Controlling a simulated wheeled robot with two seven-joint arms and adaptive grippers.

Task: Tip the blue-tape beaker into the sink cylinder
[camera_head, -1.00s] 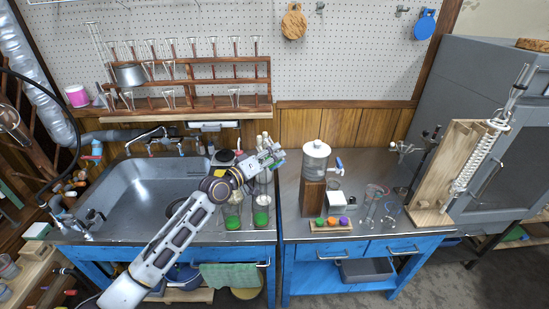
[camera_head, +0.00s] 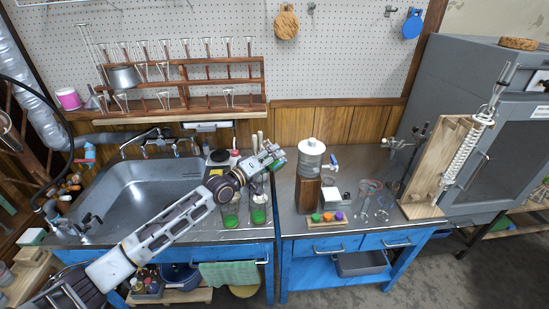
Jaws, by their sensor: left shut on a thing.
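My left arm reaches in from the lower left across the sink's front right corner. My left gripper (camera_head: 273,158) is above the bench near the seam between the sink unit and the right-hand bench. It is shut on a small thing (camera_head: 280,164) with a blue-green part. It is too small and covered to tell whether this is the blue-tape beaker. Two clear vessels with green contents, a left one (camera_head: 231,214) and a right one (camera_head: 258,214), stand below the gripper on the sink's right ledge. I cannot tell which is the sink cylinder. My right gripper is not in view.
The steel sink (camera_head: 140,200) is left. A dispenser with a tap (camera_head: 311,160) stands close right of my gripper. Beyond it are a tray of coloured stoppers (camera_head: 327,217), clear glassware (camera_head: 368,192) and a wooden stand with a coil (camera_head: 440,165). A glassware rack (camera_head: 190,105) is behind.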

